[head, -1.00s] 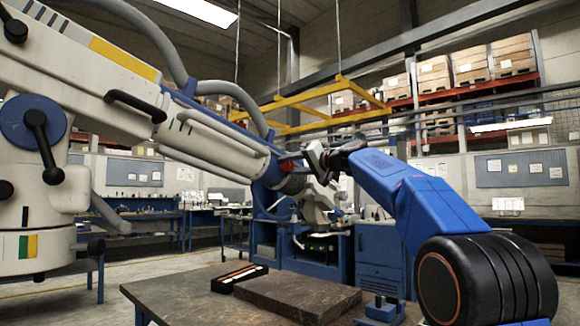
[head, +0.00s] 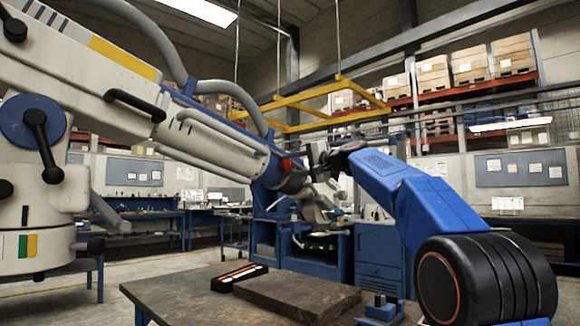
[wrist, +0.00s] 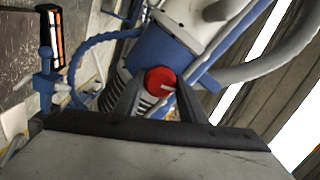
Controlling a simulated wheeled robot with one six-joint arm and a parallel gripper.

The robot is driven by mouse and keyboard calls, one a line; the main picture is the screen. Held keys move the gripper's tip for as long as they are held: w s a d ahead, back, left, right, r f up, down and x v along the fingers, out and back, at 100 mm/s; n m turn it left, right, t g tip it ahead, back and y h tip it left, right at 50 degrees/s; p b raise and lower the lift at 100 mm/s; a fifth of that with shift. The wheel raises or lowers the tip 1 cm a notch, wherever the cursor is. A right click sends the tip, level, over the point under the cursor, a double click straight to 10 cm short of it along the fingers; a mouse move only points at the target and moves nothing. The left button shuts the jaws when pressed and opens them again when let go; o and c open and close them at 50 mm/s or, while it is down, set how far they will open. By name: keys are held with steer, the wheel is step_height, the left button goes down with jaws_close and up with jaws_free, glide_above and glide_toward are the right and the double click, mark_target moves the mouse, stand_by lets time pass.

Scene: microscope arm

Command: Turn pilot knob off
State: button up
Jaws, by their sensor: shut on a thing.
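The red pilot knob (head: 286,164) sits at the lower right end of the white and blue microscope arm (head: 215,135). My gripper (head: 303,162) is at the knob's right side in the head view, at the end of my blue arm. In the wrist view the round knob (wrist: 160,79) lies between the two dark fingertips of my gripper (wrist: 161,82), which is shut on it. A pale line on the knob's face points to the right. In the head view I cannot make out the finger contact.
A dark worktable (head: 190,292) stands below, with a brown slab (head: 297,295) and a black tray (head: 238,275) on it. A thick grey hose (head: 250,103) curves above the microscope arm. A blue coiled cable (wrist: 85,50) shows in the wrist view.

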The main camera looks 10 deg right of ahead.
steer(key=o, duration=1)
steer(key=shift+d, duration=0.1)
steer(key=shift+s, duration=0.1)
steer(key=v, duration=1.7)
steer(key=shift+d, duration=0.1)
steer(key=shift+s, duration=0.1)
